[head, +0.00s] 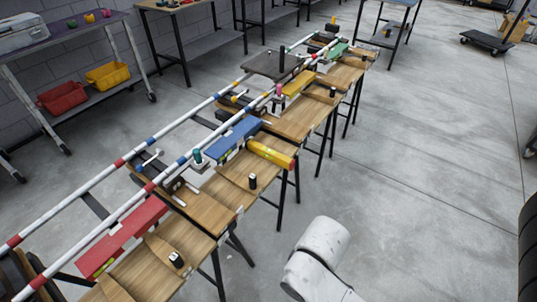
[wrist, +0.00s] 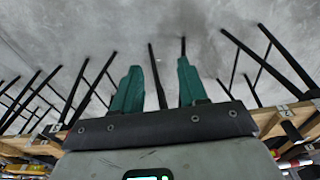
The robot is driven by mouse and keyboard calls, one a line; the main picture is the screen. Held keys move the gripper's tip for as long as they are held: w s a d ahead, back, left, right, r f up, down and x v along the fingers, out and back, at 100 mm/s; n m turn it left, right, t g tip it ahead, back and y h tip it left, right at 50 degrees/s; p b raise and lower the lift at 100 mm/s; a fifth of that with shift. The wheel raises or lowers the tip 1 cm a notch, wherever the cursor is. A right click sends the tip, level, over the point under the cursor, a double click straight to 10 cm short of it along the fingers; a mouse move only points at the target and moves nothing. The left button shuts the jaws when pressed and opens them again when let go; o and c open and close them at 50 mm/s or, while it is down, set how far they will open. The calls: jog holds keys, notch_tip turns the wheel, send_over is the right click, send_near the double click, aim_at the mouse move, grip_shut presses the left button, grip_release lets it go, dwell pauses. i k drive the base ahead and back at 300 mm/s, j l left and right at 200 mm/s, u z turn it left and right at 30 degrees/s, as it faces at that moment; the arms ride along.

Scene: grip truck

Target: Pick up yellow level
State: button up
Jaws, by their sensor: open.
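A yellow bar (head: 271,153) with a reddish end, likely the yellow level, lies on a wooden table near the middle of the head view, beside a blue bar (head: 233,138). A second yellow piece (head: 298,82) lies farther back along the row; I cannot tell for sure which is the level. My gripper (wrist: 156,82) has teal fingers spread apart with nothing between them in the wrist view. It faces grey floor and black table legs. In the head view my white arm is at the bottom right, apart from the tables, and the gripper itself is not visible.
A row of wooden tables (head: 215,195) carries striped rails (head: 115,165), a red bar (head: 122,236), a green piece (head: 337,50) and small dark upright items. A shelf cart with red (head: 62,98) and yellow bins (head: 107,75) stands behind. Floor to the right (head: 430,150) is clear.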

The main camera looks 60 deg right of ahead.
aim_at(280, 159)
jog(key=i+l, duration=0.1)
jog(key=l, duration=0.35)
jog(key=i+l, duration=0.15)
jog(key=l, duration=0.25)
jog(key=i+l, duration=0.1)
jog(key=l, duration=0.35)
jog(key=i+l, duration=0.1)
jog(key=l, duration=0.3)
jog(key=i+l, duration=0.15)
jog(key=l, duration=0.3)
